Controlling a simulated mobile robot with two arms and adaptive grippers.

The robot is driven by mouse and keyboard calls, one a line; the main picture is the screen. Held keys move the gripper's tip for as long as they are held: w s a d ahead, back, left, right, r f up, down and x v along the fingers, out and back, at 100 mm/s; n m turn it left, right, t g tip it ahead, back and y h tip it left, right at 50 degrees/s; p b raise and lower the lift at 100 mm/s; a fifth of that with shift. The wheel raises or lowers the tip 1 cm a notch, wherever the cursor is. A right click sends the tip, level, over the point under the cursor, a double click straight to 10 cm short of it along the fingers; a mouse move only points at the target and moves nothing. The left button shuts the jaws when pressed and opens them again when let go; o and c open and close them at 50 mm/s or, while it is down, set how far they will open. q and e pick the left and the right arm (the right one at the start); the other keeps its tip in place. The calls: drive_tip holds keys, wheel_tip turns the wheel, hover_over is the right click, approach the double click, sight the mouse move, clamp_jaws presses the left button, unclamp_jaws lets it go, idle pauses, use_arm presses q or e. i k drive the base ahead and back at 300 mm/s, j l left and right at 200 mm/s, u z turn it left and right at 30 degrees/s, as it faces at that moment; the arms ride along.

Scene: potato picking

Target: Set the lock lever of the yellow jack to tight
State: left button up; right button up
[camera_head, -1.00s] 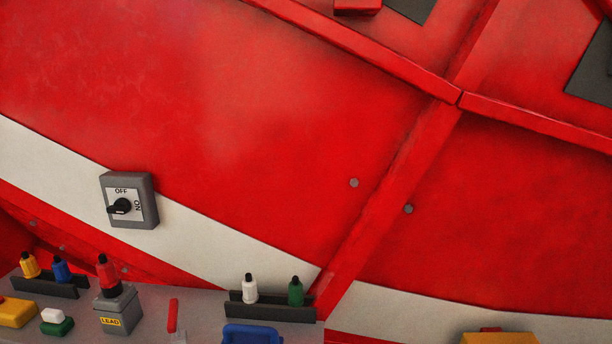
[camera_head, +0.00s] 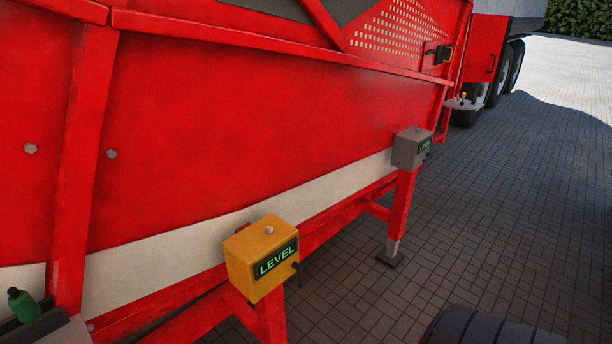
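The yellow jack's box (camera_head: 256,262) is on a red leg at the lower middle of the head view. Its dark display reads LEVEL in green letters. A small dark knob or lever end (camera_head: 297,267) sticks out at the right of the box; its setting cannot be told. The lower part of this jack is cut off by the picture's bottom edge. Neither of my grippers is in view.
The red machine wall (camera_head: 250,130) fills the left. A dark rounded shape (camera_head: 490,328) is at the bottom right. Paved ground (camera_head: 470,230) is open on the right.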

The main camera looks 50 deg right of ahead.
sight(296, 265)
drive_tip(key=z, duration=1.45)
